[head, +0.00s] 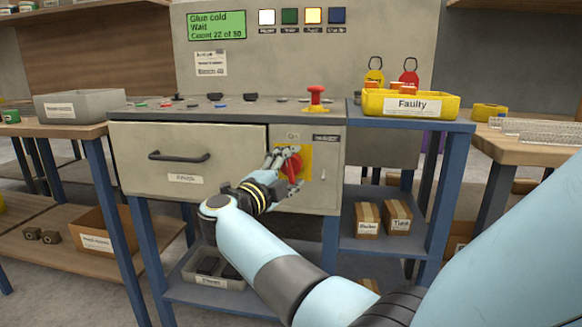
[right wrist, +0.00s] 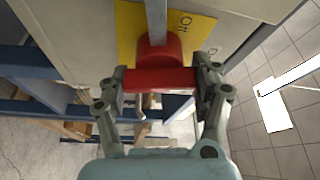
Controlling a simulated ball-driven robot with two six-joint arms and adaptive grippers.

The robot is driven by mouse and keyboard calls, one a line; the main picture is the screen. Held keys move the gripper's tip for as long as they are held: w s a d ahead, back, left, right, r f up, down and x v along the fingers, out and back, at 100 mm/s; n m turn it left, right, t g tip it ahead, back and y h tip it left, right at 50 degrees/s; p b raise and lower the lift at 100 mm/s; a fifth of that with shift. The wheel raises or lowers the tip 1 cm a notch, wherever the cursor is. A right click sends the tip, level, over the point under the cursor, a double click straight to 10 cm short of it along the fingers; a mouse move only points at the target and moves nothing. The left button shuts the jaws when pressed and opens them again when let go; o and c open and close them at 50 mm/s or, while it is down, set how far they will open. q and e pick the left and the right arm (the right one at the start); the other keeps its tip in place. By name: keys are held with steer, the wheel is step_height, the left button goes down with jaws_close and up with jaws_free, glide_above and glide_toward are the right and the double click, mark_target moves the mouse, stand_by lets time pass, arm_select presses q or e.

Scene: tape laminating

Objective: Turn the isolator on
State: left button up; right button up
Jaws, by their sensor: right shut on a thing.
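The isolator is a red rotary switch (head: 293,168) on a yellow plate (head: 306,158), on the front of the grey machine cabinet, right of the drawer. A label reading "On" (head: 293,136) is above the plate. My right gripper (head: 286,160) is at the switch and partly covers it. In the right wrist view the gripper (right wrist: 162,80) is shut on the red handle bar (right wrist: 150,79), one finger at each end. The red hub (right wrist: 158,50) is behind the bar, and an "Off" mark (right wrist: 184,22) shows on the plate. My left gripper is not in view.
A red mushroom button (head: 316,95) stands on the cabinet top above the switch. The drawer (head: 230,140) at left is closed. A yellow "Faulty" tray (head: 405,115) sits on the blue side stand at right. The panel screen (head: 217,25) reads "Glue cold, Wait".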

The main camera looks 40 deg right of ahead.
steer(key=shift+f+m, duration=0.1)
steer(key=shift+m, duration=0.6)
steer(key=shift+m+g+y, duration=0.3)
steer(key=shift+m+y, duration=0.1)
steer(key=shift+m, duration=0.2)
steer(key=shift+f, duration=0.1)
steer(key=o, duration=1.4)
steer(key=shift+r, duration=0.2)
